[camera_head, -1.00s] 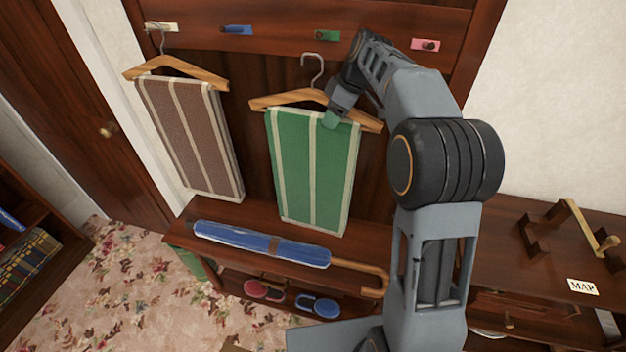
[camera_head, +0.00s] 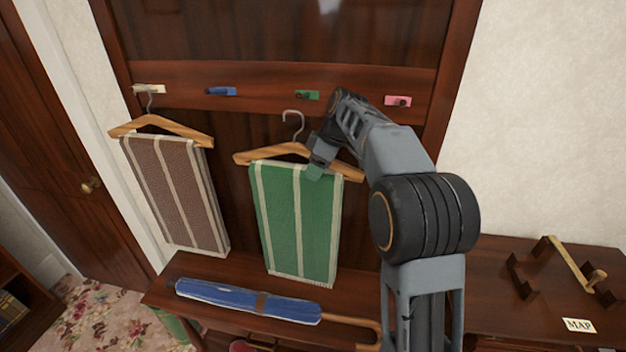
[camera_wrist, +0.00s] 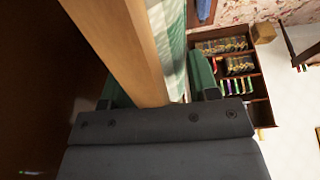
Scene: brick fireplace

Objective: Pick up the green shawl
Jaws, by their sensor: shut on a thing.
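The green shawl (camera_head: 297,225) has pale stripes and hangs folded over a wooden hanger (camera_head: 262,154). The hanger's metal hook shows below the green-plated peg (camera_head: 307,95), apart from it in the picture. My gripper (camera_head: 317,170) is at the shawl's top edge, right of the hook, shut on the shawl and hanger. In the wrist view the hanger's wooden bar (camera_wrist: 125,45) runs between my fingers (camera_wrist: 160,88), with a strip of the shawl (camera_wrist: 174,50) beside it. The exact contact is partly hidden.
A brown striped shawl (camera_head: 175,195) hangs on the left from the white-plated peg (camera_head: 149,89). A blue umbrella (camera_head: 245,299) lies on the bench below. A side table (camera_head: 500,290) with a MAP label stands at right. Blue (camera_head: 221,91) and pink (camera_head: 398,101) plated pegs are free.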

